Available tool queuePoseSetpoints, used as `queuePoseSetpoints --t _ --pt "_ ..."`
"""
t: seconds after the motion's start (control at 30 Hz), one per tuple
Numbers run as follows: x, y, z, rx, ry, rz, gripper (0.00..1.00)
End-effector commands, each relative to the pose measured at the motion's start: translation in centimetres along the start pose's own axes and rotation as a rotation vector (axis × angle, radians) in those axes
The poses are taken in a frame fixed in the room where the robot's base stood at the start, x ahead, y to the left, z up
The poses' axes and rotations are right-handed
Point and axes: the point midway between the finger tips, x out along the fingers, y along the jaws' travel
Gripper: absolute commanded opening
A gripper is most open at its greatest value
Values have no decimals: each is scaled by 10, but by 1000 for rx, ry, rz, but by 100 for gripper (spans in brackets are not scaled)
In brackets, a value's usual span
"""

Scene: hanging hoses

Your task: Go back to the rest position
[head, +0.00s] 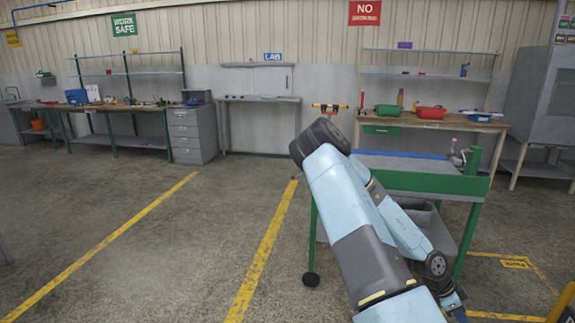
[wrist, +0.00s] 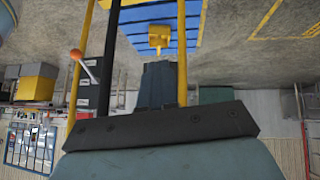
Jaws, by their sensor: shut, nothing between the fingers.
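My gripper (wrist: 158,68) shows in the middle of the wrist view, its dark grey fingers together with nothing between them. A black hose-like line (wrist: 109,55) and a yellow upright (wrist: 76,70) pass left of the fingers. Another yellow upright (wrist: 182,45) passes close to their right. I cannot tell whether any of these touch the gripper. In the head view my blue and grey arm is bent up at the centre right, and the gripper cannot be made out there.
A green-framed cart (head: 425,182) stands right behind my arm. Workbenches (head: 128,107) line the back wall. In the wrist view a blue slatted surface (wrist: 135,14), a yellow block (wrist: 157,36) and an orange-knobbed lever (wrist: 76,55) show. Open floor (head: 130,230) lies left.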

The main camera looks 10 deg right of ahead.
Motion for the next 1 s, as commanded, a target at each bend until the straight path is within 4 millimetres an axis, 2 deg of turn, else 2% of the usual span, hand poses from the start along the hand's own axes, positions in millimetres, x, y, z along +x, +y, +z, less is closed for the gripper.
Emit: queuePoseSetpoints --t 0.2,0.5,0.73,1.0 --pt "-42 -9 37 -106 -181 -53 0" --pt "-112 -15 74 -281 -387 -160 0" --pt "-173 -13 91 -432 -510 -269 0" --pt "-248 0 96 -616 -606 -418 0"
